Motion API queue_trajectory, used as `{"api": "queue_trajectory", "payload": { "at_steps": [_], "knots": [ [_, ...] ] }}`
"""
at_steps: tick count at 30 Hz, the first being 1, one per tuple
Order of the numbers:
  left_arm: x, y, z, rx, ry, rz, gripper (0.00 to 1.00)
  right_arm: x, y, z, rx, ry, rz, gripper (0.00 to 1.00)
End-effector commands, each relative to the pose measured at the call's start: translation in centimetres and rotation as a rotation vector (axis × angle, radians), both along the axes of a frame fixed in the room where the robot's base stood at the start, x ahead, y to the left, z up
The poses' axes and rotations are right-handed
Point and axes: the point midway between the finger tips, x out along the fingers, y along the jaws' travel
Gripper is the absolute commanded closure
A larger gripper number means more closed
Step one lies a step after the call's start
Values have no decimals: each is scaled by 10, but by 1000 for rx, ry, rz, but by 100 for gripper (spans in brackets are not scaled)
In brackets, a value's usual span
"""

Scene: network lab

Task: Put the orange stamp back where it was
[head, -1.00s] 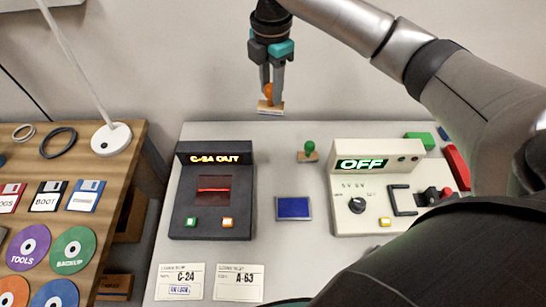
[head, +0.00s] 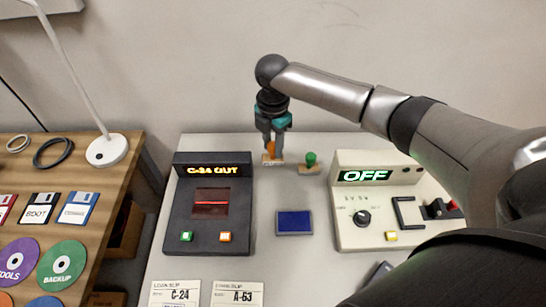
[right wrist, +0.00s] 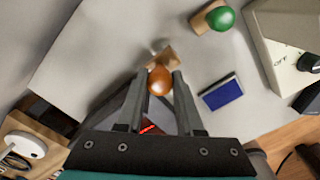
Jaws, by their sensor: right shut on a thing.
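The orange stamp (head: 271,148) has an orange knob and a light wooden base. My right gripper (head: 272,146) is shut on its knob from above, at the back of the grey table, left of the green stamp (head: 310,160). The stamp looks upright; I cannot tell whether its base touches the table. In the right wrist view the orange stamp (right wrist: 160,81) sits between the fingers of my right gripper (right wrist: 163,76), with the green stamp (right wrist: 220,18) beyond it. My left gripper is not in view.
A blue ink pad (head: 294,222) lies in front of the stamps. A dark box reading "C-24 OUT" (head: 183,215) stands left, a pale box reading "OFF" (head: 350,208) right. Two paper slips (head: 238,294) lie in front. A wooden bench (head: 100,205) with disks is far left.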

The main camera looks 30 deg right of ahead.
Motion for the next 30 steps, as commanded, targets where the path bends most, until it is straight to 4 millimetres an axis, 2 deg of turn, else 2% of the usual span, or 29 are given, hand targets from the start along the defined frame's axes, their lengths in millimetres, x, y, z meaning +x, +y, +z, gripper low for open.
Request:
{"api": "queue_trajectory", "payload": {
  "at_steps": [4, 10, 22, 23, 30],
  "knots": [
    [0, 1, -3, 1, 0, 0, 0, 0, 0, -12, 0, 1, 0, 100],
    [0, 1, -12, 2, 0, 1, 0, 0, 0, -42, 1, 1, -1, 100],
    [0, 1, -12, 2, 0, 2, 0, 0, 0, -47, 0, 0, 0, 100],
    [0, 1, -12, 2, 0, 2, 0, 0, 0, -47, 0, -1, 0, 62],
    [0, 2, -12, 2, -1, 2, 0, 0, 0, -46, 0, -1, 0, 35]
  ]
}}
